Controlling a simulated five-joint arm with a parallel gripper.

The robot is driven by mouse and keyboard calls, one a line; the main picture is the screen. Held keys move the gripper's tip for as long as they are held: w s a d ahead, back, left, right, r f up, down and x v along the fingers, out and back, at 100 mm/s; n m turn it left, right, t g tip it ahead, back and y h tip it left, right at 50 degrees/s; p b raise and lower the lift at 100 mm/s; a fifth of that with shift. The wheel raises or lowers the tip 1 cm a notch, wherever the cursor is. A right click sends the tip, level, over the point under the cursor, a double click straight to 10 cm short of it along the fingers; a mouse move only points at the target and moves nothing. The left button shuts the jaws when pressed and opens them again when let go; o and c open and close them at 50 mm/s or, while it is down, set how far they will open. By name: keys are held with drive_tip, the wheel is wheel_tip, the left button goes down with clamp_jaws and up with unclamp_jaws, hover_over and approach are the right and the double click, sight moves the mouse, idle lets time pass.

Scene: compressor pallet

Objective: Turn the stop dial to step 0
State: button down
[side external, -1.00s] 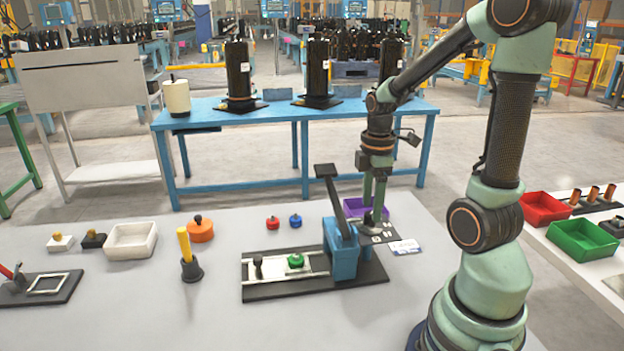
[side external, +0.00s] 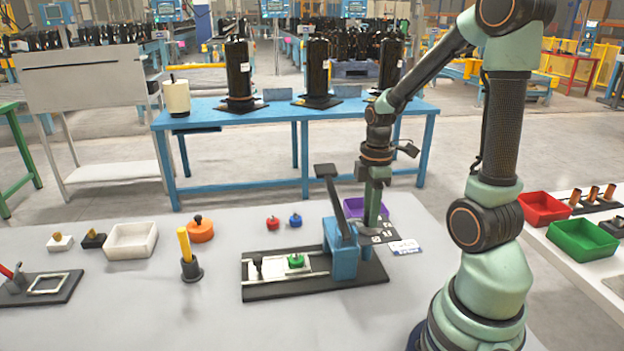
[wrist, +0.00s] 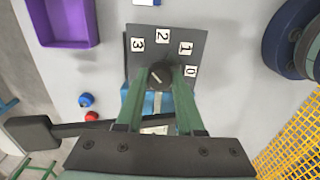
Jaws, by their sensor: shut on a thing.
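The stop dial (wrist: 158,76) is a dark round knob with a pale pointer line, on a dark plate (wrist: 140,67) with white labels 3, 2, 1 and 0 in an arc. The pointer line appears to lie roughly towards label 2; its exact setting is hard to tell. My gripper (wrist: 163,73) points down with its two green fingers shut on the dial, one on each side. In the side view my gripper (side external: 371,224) is low at the plate, behind the blue press (side external: 345,258), and the dial is largely hidden.
The press's dark lever (side external: 333,195) rises close to the left of my gripper. A purple tray (side external: 351,208) lies just behind. A white card (side external: 405,247) lies right of the plate. A green knob (side external: 296,260) sits on the press base.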

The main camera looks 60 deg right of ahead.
drive_tip(key=shift+m, duration=0.3)
drive_tip(key=m, duration=0.5)
drive_tip(key=shift+m, duration=0.4)
drive_tip(key=m, duration=1.3)
drive_tip(key=shift+m, duration=0.3)
drive_tip(key=m, duration=0.6)
drive_tip(key=shift+m, duration=0.4)
drive_tip(key=c, duration=0.5)
unclamp_jaws()
